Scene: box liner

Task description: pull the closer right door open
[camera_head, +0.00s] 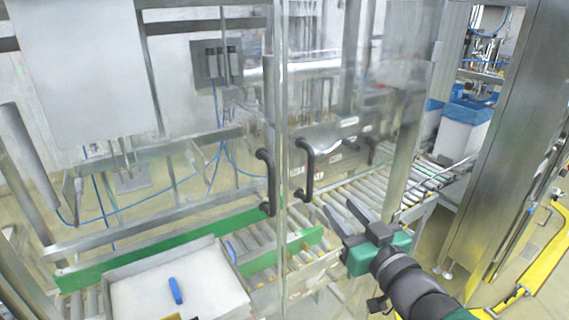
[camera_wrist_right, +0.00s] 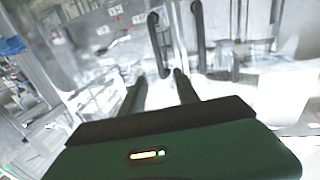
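The clear right door (camera_head: 350,100) hangs beside the left door, and they meet at a vertical edge in the middle of the head view. Its dark curved handle (camera_head: 308,170) is just right of that edge. A second dark handle (camera_head: 268,182) is on the left door. My right gripper (camera_head: 340,205) is open and empty, below and right of the right door's handle. In the right wrist view, two dark handles, one on the left (camera_wrist_right: 157,45) and one on the right (camera_wrist_right: 198,35), show beyond my open fingertips (camera_wrist_right: 159,75). My left gripper is not in view.
Behind the clear panels runs a roller conveyor (camera_head: 345,198) with a green side rail (camera_head: 165,248). An open box (camera_head: 135,264) with a blue object (camera_head: 175,290) inside is at bottom left. A metal post (camera_head: 505,140) stands at right, near a yellow frame (camera_head: 545,265).

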